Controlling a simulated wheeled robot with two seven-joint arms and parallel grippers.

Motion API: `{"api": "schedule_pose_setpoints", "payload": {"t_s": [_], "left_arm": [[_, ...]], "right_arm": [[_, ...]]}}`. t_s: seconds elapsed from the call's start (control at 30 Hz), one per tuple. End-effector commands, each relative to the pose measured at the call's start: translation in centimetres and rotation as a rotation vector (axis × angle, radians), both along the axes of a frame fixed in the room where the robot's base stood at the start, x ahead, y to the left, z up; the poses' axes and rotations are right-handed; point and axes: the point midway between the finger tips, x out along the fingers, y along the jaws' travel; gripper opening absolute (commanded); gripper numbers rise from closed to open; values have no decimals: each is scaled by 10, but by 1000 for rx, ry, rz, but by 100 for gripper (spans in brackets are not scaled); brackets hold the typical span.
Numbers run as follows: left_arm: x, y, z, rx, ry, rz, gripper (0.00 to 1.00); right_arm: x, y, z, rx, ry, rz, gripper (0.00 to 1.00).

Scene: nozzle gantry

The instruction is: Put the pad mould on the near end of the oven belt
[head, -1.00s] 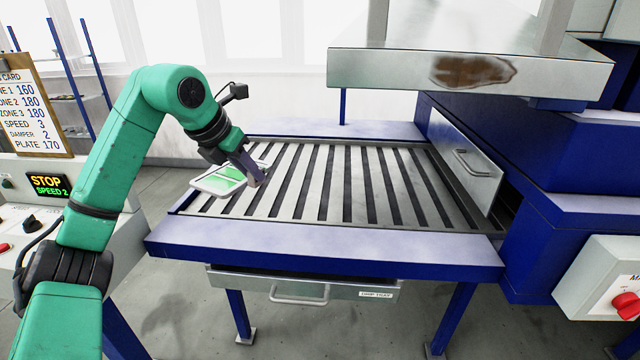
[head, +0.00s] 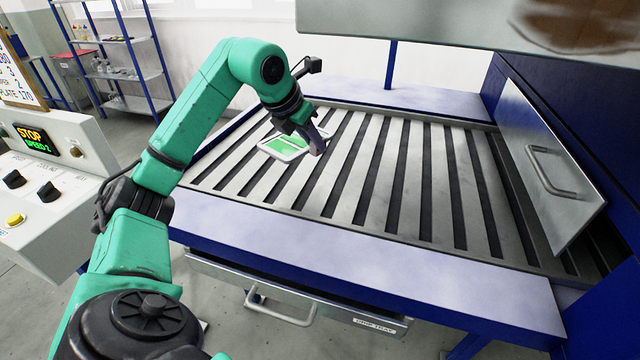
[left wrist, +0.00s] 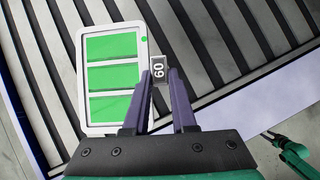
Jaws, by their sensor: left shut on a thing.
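The pad mould (head: 284,147) is a flat white-framed tray with green panels; in the left wrist view (left wrist: 113,75) three green panels and a dark tag reading 60 show. My left gripper (head: 317,147) is shut on the mould's edge by the tag, as the left wrist view also shows (left wrist: 160,80). The mould is over the left part of the oven belt (head: 400,170), whose grey slats fill the frame's middle. I cannot tell whether it touches the slats.
A blue frame (head: 350,240) borders the belt, with a drip tray drawer (head: 300,290) below. A metal door with a handle (head: 550,165) stands at the right. A control box (head: 50,170) showing STOP is at the left. Most slats are bare.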

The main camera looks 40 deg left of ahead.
Motion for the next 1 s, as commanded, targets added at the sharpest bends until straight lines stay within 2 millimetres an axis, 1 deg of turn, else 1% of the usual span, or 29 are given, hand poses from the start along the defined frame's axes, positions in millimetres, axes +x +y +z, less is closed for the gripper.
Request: {"api": "schedule_pose_setpoints", "payload": {"t_s": [0.03, 0.1, 0.2, 0.33, 0.4, 0.5, 0.57, 0.73, 0.77, 0.8, 0.83, 1.0], "left_arm": [[-1, 0, -23, 1, 6, -1, 0], [0, 0, -45, 1, 4, -2, 0], [0, 0, -69, 0, 1, -1, 0], [1, 0, -87, 0, -2, -1, 0], [1, -1, -99, -1, -1, -2, 0], [1, -1, -116, -1, -2, -2, 0], [1, 0, -120, 0, -3, 0, 0], [2, 0, -120, 1, -5, 0, 0], [1, 0, -121, 0, -2, -1, 32], [1, 0, -121, 0, -1, -1, 47], [1, 0, -121, 0, -1, -1, 54], [1, 0, -121, 0, -1, -1, 54]], "right_arm": [[-7, 0, -11, 0, 12, 0, 50], [-13, 1, -16, 1, 22, -1, 50], [-10, 1, -19, 0, 16, 0, 50], [6, 2, -18, 3, -10, 0, 50], [13, 3, -17, 5, -21, 1, 50], [14, 3, -16, 4, -23, 1, 50], [12, 2, -16, 4, -20, 1, 50], [7, 2, -17, 4, -12, 0, 50], [6, 2, -17, 3, -11, 0, 50], [6, 2, -17, 2, -10, 1, 50], [6, 1, -17, 2, -10, 1, 50], [5, 0, -17, 0, -8, 1, 50]]}}
